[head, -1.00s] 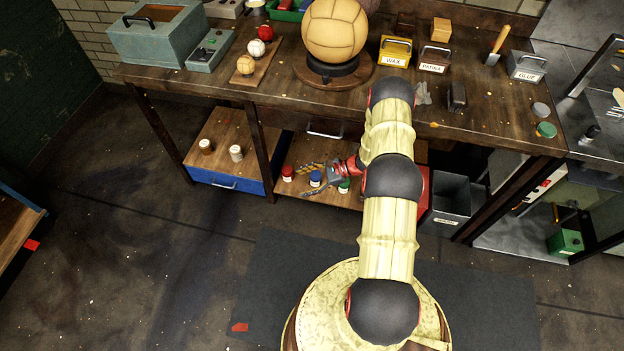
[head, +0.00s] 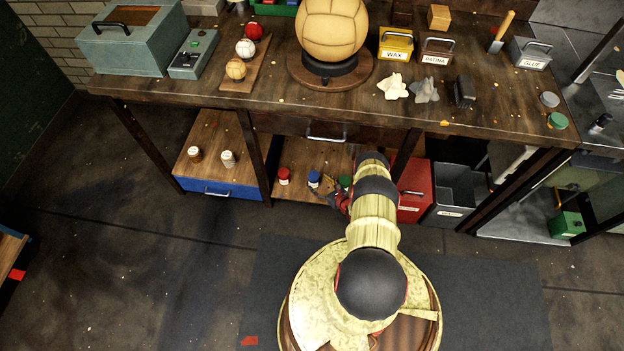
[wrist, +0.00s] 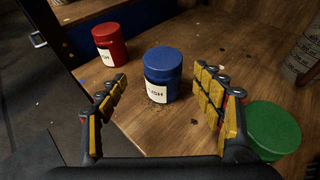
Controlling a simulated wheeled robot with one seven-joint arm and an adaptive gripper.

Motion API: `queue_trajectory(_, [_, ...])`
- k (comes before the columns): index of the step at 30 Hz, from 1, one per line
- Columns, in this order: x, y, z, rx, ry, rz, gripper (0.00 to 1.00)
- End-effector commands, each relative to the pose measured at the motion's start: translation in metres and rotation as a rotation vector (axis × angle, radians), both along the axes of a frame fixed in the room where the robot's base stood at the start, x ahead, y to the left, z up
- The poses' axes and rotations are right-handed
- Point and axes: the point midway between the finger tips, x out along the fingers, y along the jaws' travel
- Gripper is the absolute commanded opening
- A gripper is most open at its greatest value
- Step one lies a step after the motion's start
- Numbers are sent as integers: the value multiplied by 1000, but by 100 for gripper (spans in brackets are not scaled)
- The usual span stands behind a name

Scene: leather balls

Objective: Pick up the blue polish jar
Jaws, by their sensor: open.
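The blue polish jar (wrist: 163,72) stands upright on the wooden lower shelf, with a white label partly reading "ISH". In the head view the blue jar (head: 314,179) is on the shelf under the workbench, between a red jar (head: 284,175) and a green one (head: 345,182). My gripper (wrist: 160,98) is open and empty, its yellow-padded fingers spread to the left and right of the blue jar's near side. The jar shows just beyond the fingertips, apart from them. In the head view my gripper (head: 328,193) is small and partly hidden by my arm.
In the wrist view the red jar (wrist: 109,45) stands behind left, and a green-lidded jar (wrist: 272,130) sits close by the right finger. The workbench top (head: 190,100) overhangs the shelf. A red box (head: 414,192) and a grey bin (head: 455,195) stand to the right.

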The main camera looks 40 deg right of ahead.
Motion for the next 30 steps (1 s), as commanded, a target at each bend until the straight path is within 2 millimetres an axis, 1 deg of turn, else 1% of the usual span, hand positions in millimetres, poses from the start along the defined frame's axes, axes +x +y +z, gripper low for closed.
queue_trajectory(1, [6,1,-5,0,0,3,67])
queue_trajectory(5, [17,-1,-9,1,-1,4,67])
queue_trajectory(12, [46,-8,-23,0,0,6,67])
queue_trajectory(15, [56,-8,-26,1,1,6,67])
queue_trajectory(18, [60,-10,-25,2,0,4,67])
queue_trajectory(24, [60,-10,-24,2,0,4,67])
queue_trajectory(30, [60,-10,-25,2,1,4,56])
